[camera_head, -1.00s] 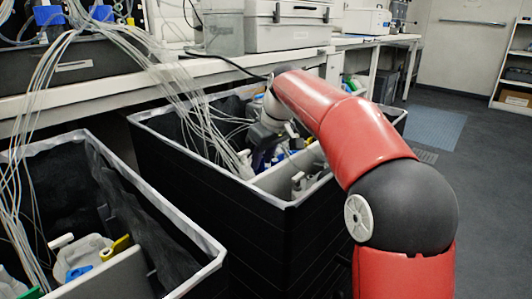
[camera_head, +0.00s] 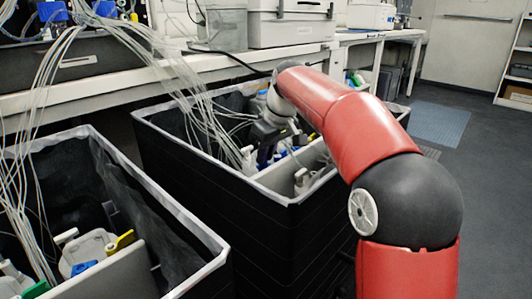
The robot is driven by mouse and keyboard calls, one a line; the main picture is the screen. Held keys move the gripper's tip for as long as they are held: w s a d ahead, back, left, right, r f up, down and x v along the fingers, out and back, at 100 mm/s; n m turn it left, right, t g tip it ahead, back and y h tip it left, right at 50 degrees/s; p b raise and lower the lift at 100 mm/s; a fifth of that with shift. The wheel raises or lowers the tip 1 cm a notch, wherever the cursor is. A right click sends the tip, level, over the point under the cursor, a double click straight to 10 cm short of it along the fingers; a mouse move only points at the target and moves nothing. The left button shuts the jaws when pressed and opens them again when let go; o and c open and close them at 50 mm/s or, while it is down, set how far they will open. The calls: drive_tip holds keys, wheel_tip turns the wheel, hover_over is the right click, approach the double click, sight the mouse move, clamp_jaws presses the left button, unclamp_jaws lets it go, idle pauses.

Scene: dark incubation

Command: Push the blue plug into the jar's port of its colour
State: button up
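My gripper (camera_head: 266,153) reaches down into the black-walled bin in the middle of the head view. It is small and dark there, and its fingertips are lost among the bin's contents. I cannot tell whether it is open or shut, or whether it holds anything. Blue pieces (camera_head: 283,153) show just right of the gripper, low in the bin. I cannot tell which is the plug and which belongs to a jar. A pale bottle-like part (camera_head: 249,158) stands just left of the gripper. The jar's port cannot be made out.
The middle bin (camera_head: 225,170) has a pale rim and a grey divider (camera_head: 285,174). Thin clear tubes (camera_head: 185,95) hang into it from the bench (camera_head: 110,84). A second bin (camera_head: 185,215) at left holds a pale jar (camera_head: 85,250) with coloured parts. Open floor (camera_head: 485,180) lies right.

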clamp_jaws()
drive_tip(key=shift+r, duration=0.2)
drive_tip(key=shift+r+p, duration=0.85)
drive_tip(key=shift+p, duration=0.25)
wheel_tip(320, 180, up, 6)
drive_tip(key=p, duration=0.6)
drive_tip(key=shift+r+p, duration=0.15)
drive_tip(key=shift+p, duration=0.15)
